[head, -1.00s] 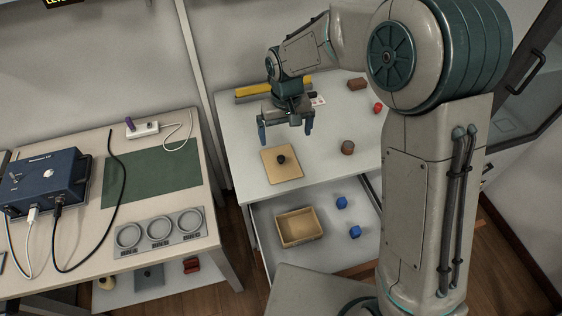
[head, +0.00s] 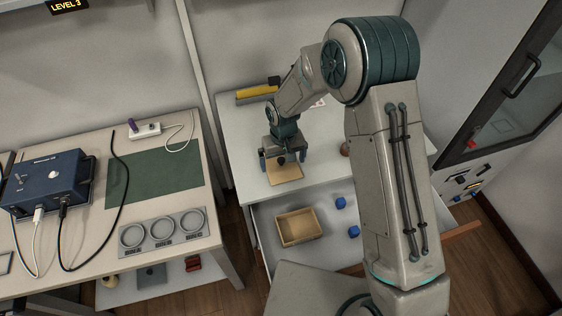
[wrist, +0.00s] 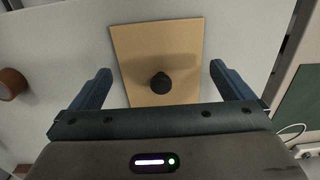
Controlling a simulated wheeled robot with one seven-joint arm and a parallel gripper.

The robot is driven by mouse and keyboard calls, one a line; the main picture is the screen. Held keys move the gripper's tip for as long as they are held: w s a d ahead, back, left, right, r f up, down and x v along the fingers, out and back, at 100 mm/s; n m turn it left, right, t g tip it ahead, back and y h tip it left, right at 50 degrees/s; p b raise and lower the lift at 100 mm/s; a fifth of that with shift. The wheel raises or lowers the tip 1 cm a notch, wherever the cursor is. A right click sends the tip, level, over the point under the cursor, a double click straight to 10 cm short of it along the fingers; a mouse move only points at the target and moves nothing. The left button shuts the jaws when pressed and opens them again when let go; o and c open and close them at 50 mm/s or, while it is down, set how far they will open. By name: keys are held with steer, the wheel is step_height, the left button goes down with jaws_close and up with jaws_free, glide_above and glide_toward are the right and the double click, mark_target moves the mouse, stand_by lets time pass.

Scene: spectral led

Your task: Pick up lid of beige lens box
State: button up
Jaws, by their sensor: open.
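The beige lid (head: 287,174) is a flat tan panel with a dark round knob, lying on the white cabinet top near its front edge. In the wrist view the lid (wrist: 135,45) lies below my gripper, and its black knob (wrist: 161,83) sits between the two blue fingers. My gripper (head: 282,160) is open and above the lid, with nothing held. The beige box (head: 297,228) stands open in the pulled-out drawer below, apart from the lid.
Two blue pieces (head: 341,202) lie in the drawer right of the box. A brown round piece (wrist: 12,83) stands on the cabinet top beside the lid. A yellow object (head: 256,91) lies at the back. A table (head: 225,250) with a blue device (head: 45,180) stands to the left.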

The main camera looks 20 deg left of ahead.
steer(key=shift+f, duration=1)
steer(key=c, duration=0.6)
steer(key=shift+r, duration=0.1)
